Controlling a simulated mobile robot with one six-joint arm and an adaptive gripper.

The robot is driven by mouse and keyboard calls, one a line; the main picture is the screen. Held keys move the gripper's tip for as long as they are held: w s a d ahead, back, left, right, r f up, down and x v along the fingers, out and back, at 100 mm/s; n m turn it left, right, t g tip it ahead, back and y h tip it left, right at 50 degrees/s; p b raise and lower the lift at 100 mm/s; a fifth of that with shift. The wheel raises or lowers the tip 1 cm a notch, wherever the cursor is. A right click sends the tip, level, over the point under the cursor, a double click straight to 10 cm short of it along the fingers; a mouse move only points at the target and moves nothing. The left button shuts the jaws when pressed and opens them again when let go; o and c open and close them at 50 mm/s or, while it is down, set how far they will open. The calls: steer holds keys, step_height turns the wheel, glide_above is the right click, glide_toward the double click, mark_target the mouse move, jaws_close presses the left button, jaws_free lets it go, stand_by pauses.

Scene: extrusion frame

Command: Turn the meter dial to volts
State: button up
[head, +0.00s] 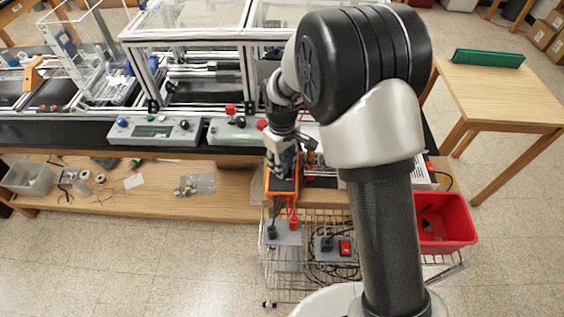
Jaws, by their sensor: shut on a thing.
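The meter (282,188) has an orange case and a dark face, and stands at the front edge of the bench in the head view. A black lead and a red lead hang down from its lower end. My gripper (281,172) reaches down from above onto the meter's face and is shut there on the dial. The dial itself is hidden behind the fingers, so its setting cannot be read.
A wire rack (290,262) stands below with a power strip (336,248) and cables. A red bin (445,220) is at right. A grey control box (153,131) and another with red knobs (237,131) sit left. A wooden table (500,95) stands at far right.

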steer(key=shift+c, duration=1.3)
steer(key=shift+m, duration=0.3)
steer(key=m, duration=0.4)
steer(key=shift+m+p, duration=0.3)
steer(key=shift+p, duration=0.05)
steer(key=m, duration=0.6)
steer(key=shift+p, duration=0.3)
steer(key=shift+m, duration=0.4)
steer(key=o, duration=1.1)
steer(key=shift+r, duration=0.1)
